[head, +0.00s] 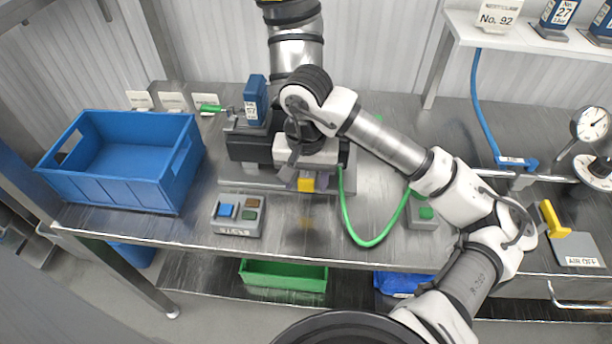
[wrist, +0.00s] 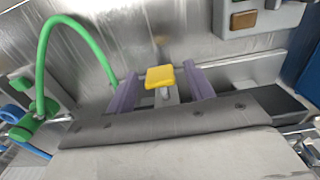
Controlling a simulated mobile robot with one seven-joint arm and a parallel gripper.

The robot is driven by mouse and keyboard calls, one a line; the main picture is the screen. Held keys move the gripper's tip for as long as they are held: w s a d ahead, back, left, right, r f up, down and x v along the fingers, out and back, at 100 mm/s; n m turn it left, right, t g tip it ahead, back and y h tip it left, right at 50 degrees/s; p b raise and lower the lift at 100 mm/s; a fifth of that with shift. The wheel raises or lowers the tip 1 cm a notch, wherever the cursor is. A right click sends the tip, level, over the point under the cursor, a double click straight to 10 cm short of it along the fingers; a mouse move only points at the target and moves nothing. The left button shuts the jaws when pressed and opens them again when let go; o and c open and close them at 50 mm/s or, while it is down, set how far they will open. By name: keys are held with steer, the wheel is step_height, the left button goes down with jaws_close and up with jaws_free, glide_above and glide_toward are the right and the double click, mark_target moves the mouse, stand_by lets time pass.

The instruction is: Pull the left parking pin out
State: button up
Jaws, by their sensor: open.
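A yellow-headed pin (head: 307,184) shows at the front of the dark machine on the bench, in the middle of the head view. I take it for the left parking pin. In the wrist view its yellow head (wrist: 160,77) sits on a short pale stem. My gripper (head: 303,178) is open, pointing down over it. In the wrist view my two purple-grey fingers (wrist: 161,72) stand on either side of the head, with a gap on each side. The pin's lower end is hidden.
A blue crate (head: 110,195) stands at left, and a button box (head: 237,216) front left of the machine. A green hose (head: 358,240) loops close on the right. Another yellow handle (head: 552,220) is far right. A green-handled rod (head: 209,108) is behind left.

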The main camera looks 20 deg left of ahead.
jaws_close()
steer(key=shift+s+f+b, duration=0.2)
steer(key=shift+f+b, duration=0.1)
steer(key=shift+b, duration=0.55)
steer(key=shift+s+d+f+b, duration=0.15)
steer(key=shift+s+b, duration=0.2)
steer(key=shift+b, duration=0.4)
steer(key=shift+s+d+r+b, duration=0.2)
steer(key=shift+s+b, duration=0.5)
steer(key=shift+s+d+r+b, duration=0.15)
steer(key=shift+s+r+b, duration=0.05)
steer(key=shift+s+b, duration=0.5)
jaws_free()
steer(key=shift+s, duration=0.1)
